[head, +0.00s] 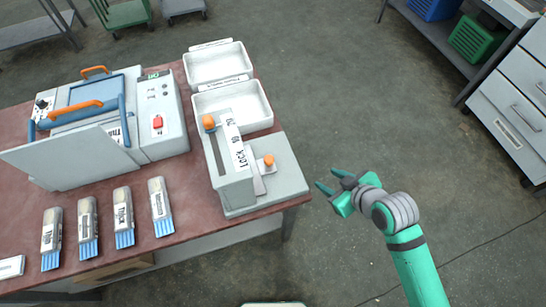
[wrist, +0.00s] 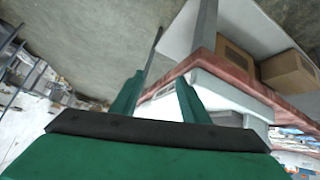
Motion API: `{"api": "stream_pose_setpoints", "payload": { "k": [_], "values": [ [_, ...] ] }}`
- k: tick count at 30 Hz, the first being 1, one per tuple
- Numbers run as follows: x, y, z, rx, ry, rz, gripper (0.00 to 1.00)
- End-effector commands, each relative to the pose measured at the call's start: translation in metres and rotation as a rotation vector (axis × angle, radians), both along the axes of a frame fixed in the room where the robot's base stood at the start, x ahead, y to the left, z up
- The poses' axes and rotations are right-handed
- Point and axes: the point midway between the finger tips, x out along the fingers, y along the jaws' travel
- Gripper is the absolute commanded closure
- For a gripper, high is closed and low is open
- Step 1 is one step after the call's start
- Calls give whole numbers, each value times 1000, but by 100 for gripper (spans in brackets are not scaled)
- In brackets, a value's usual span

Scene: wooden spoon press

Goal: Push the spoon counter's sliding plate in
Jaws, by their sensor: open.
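The spoon counter (head: 235,190) is a pale grey device at the table's right front corner, with a slotted upright panel, an orange knob on top and a label that seems to read "LOCK". A plate with a small orange knob (head: 268,161) lies on its right side; it appears to be the sliding plate. My gripper (head: 328,180) is open and empty, to the right of the counter and apart from it, off the table's edge. In the wrist view my gripper's fingers (wrist: 157,98) are spread, with the counter's pale body (wrist: 232,97) behind the right finger.
The reddish table (head: 185,222) also holds a larger press machine (head: 165,115), two open white bins (head: 232,104) and several labelled packs with blue ends (head: 123,217). Cardboard boxes (wrist: 290,72) show under the table. The floor (head: 340,80) right of the table is clear.

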Motion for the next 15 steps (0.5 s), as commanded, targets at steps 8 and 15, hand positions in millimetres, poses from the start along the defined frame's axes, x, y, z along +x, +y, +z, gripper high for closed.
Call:
{"api": "stream_pose_setpoints", "payload": {
  "k": [8,15],
  "values": [
    [32,64,67,84,64,286,59],
    [27,94,100,130,89,451,59]
  ]
}}
